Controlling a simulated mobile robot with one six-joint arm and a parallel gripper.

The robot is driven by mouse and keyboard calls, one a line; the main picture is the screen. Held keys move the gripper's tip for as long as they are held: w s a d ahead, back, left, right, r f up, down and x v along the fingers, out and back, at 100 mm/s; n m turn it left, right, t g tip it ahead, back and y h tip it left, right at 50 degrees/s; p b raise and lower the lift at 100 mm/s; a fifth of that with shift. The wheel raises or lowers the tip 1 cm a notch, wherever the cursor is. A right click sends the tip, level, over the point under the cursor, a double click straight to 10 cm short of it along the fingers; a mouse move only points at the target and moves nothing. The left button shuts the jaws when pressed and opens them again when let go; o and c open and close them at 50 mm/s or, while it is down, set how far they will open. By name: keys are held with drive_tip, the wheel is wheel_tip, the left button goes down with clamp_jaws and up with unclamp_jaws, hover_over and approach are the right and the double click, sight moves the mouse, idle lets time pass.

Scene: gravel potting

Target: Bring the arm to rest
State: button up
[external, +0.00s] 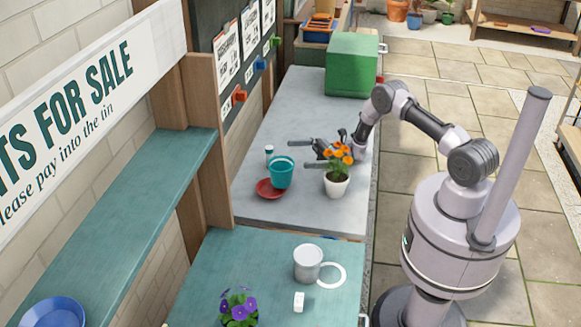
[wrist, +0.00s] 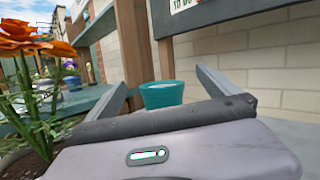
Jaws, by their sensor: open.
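My gripper (external: 300,154) is open and empty over the grey bench in the external view. Its two fingers point left, above and behind the teal pot (external: 281,172). In the wrist view the fingers frame the teal pot (wrist: 161,95), which appears beyond them; a pale fill shows near its rim. A red saucer (external: 265,190) lies at the pot's lower left. A white pot (external: 337,187) with orange flowers (external: 340,156) stands in front of the wrist and hides part of it. The flowers (wrist: 24,38) also show at the left of the wrist view.
A small white-and-green bottle (external: 269,153) stands behind the teal pot. A green box (external: 352,65) stands at the far end of the grey bench (external: 300,95). The nearer teal bench holds a metal pail (external: 307,262) and purple flowers (external: 238,304). The grey bench's middle is clear.

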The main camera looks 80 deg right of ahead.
drive_tip(key=shift+s+d, duration=0.7)
drive_tip(key=shift+s, duration=0.1)
drive_tip(key=s+d+r+n+g+h+p, duration=0.1)
drive_tip(key=s+d+r+n+g+p, duration=0.25)
drive_tip(key=s+r+n+g, duration=0.3)
drive_tip(key=s+a+r+n+g+h+b, duration=0.1)
drive_tip(key=s+a+r+n+g+h, duration=0.1)
drive_tip(key=a+r+n+g, duration=0.45)
drive_tip(key=s+a+r+n+g+h+b, duration=0.1)
drive_tip(key=s+a+r+h, duration=0.15)
drive_tip(key=a, duration=0.75)
drive_tip(key=s+a+r+n+t+h, duration=0.1)
drive_tip(key=s+a+r+n+h, duration=0.1)
drive_tip(key=s, duration=0.6)
drive_tip(key=s+a+r+n+t+h+b, duration=0.1)
drive_tip(key=s+a+r+n+t+h, duration=0.1)
drive_tip(key=s+a+n, duration=0.4)
drive_tip(key=shift+s+a+r+t+h, duration=0.3)
drive_tip(key=shift+s+a+r+h, duration=0.4)
drive_tip(key=shift+s+a+h, duration=0.3)
